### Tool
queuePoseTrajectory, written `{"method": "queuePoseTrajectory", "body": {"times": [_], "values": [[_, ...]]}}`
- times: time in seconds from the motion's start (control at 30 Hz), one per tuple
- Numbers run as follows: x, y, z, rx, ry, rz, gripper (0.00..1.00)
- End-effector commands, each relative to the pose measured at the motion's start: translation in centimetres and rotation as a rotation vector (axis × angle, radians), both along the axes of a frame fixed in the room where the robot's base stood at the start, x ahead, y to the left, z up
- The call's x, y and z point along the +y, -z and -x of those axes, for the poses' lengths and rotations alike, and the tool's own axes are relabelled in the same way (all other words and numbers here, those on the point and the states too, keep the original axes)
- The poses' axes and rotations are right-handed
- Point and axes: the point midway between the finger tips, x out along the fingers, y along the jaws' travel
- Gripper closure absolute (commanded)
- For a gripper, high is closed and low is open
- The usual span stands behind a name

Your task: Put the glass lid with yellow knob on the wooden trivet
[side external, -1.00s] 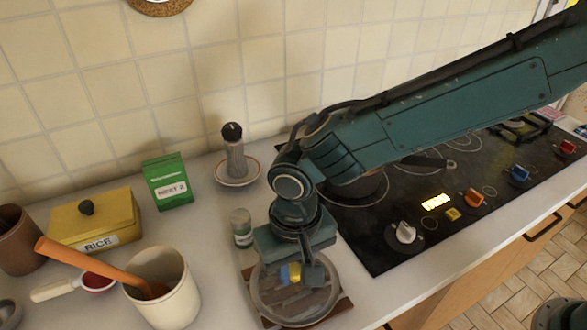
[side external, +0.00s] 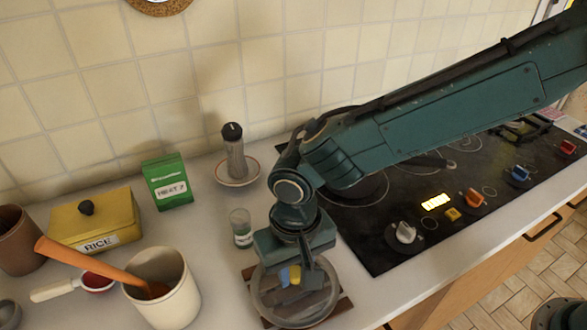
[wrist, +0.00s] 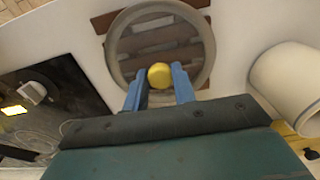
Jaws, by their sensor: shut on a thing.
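The glass lid (side external: 268,309) is a clear round disc with a grey rim and a yellow knob (side external: 295,274). My gripper (side external: 289,276) is shut on the yellow knob, with a blue finger on each side of it in the wrist view (wrist: 159,80). The wooden trivet (side external: 344,308) is brown and slatted and lies on the counter under the lid; its slats show through the glass in the wrist view, and a corner shows outside the rim (wrist: 103,22). The lid looks roughly level and over the trivet. I cannot tell whether it touches the slats.
A cream crock (side external: 178,305) with an orange spoon stands left of the trivet. A small glass jar (side external: 241,230) stands just behind it. The black cooktop (side external: 375,225) is to the right. A pepper mill (side external: 234,153) on a saucer, a green box (side external: 168,182) and a yellow rice box (side external: 95,220) stand further back.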

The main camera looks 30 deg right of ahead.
Motion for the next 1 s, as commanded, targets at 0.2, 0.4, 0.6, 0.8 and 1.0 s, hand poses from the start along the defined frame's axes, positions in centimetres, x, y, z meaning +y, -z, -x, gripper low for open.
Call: {"method": "queuePoseTrajectory", "body": {"times": [0.2, 0.4, 0.6, 0.8, 1.0], "values": [[0.01, 0.32, -0.01, 0.000, 0.000, 0.000, 0.97], [0.01, 0.36, -0.01, -0.001, 0.000, -0.001, 0.48], [0.00, 0.39, 0.00, 0.000, 0.000, 0.000, 0.48], [0.00, 0.35, 0.00, 0.000, 0.000, 0.000, 0.48], [0.02, -0.16, -0.02, 0.000, 0.000, 0.000, 0.48]]}}
